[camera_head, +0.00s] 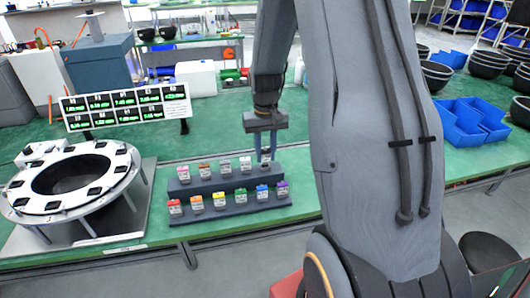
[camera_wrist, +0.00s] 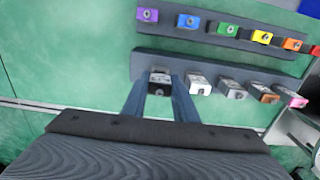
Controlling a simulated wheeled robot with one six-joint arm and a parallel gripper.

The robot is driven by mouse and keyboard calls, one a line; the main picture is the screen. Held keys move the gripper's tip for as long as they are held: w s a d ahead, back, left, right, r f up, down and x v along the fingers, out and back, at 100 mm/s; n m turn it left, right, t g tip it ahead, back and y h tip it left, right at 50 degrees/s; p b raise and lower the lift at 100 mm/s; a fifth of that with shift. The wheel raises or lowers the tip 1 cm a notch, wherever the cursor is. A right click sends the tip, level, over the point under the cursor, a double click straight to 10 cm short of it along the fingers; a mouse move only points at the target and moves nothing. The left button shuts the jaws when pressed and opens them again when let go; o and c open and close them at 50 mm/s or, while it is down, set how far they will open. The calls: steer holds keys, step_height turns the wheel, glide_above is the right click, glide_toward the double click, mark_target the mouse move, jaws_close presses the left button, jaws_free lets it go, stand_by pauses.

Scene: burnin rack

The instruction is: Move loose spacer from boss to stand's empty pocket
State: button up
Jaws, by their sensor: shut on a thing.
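My gripper (camera_head: 266,157) is at the right end of the stand's back row. In the wrist view its two blue-grey fingers (camera_wrist: 160,95) are shut on a small spacer with a pale top and black front (camera_wrist: 160,79). The spacer is at the end of the back step of the dark two-step stand (camera_head: 236,206); I cannot tell whether it is fully seated. Pale, brown and pink-labelled blocks stand beside it in that row. The front row holds several coloured blocks, from red (camera_head: 175,207) to purple (camera_head: 282,188). I cannot make out the boss.
A white ring fixture (camera_head: 30,201) with black blocks stands on a grey plate at left. A panel of green readouts (camera_head: 125,107) is behind the stand. Blue trays (camera_head: 470,122) and dark bowls (camera_head: 436,74) are at right.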

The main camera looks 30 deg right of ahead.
mark_target(265, 149)
steer(key=shift+f+b, duration=0.4)
steer(key=shift+f, duration=0.6)
steer(key=o, duration=1.2)
steer(key=shift+r+b, duration=1)
steer(key=shift+r, duration=2.9)
steer(key=s+a+f+n+t, duration=0.1)
steer(key=s+a+f+n, duration=0.1)
steer(key=s+a, duration=1.2)
steer(key=shift+s+a+n+b, duration=0.35)
steer(key=shift+s+a+n, duration=0.05)
steer(key=shift+a+n, duration=0.2)
